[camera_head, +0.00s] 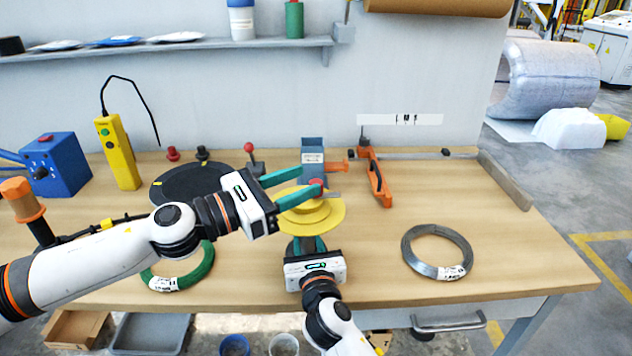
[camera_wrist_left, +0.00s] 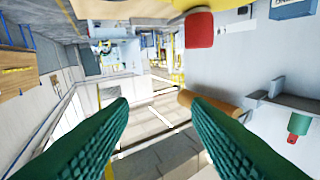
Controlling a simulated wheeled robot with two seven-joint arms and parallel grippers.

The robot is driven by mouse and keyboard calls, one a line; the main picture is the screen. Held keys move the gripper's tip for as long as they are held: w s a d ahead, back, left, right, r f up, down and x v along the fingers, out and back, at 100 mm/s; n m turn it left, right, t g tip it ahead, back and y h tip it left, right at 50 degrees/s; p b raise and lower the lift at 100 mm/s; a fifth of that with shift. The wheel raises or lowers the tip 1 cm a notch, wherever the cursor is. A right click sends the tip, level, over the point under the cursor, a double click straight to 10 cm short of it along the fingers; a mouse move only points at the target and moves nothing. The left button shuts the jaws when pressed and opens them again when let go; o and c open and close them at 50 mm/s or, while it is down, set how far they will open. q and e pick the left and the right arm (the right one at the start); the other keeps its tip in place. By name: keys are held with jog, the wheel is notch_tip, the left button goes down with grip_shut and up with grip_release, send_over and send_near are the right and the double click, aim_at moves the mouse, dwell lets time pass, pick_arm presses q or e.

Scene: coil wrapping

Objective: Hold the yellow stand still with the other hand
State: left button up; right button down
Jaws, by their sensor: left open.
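The yellow stand (camera_head: 328,219) is a stepped round disc with a red knob (camera_head: 317,183) above it, near the table's middle. My left gripper (camera_head: 302,182) is open, its green fingers above the disc and close to the knob; whether they touch it I cannot tell. In the left wrist view the fingers (camera_wrist_left: 160,105) are apart with nothing between them; the red knob (camera_wrist_left: 199,29) is beyond them at the top. My right gripper (camera_head: 307,242) is at the near side of the stand. Its fingertips are partly hidden, so its grip cannot be told.
A grey wire coil (camera_head: 407,252) lies to the right, and a green coil (camera_head: 208,262) to the left under my left arm. A black disc (camera_head: 180,185), a yellow control box (camera_head: 118,155) and an orange-handled tool (camera_head: 378,182) stand farther back.

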aim_at(316, 181)
pick_arm(q)
jog(key=s+a+f+n+t+y, duration=0.1)
jog(key=a+f+n+t+y, duration=0.3)
jog(key=a, duration=0.1)
jog(key=x, duration=1.1)
jog(key=shift+s+d+f, duration=0.1)
jog(key=shift+d+f, duration=0.1)
jog(key=shift+d, duration=0.4)
jog(key=shift+c, duration=0.3)
grip_shut()
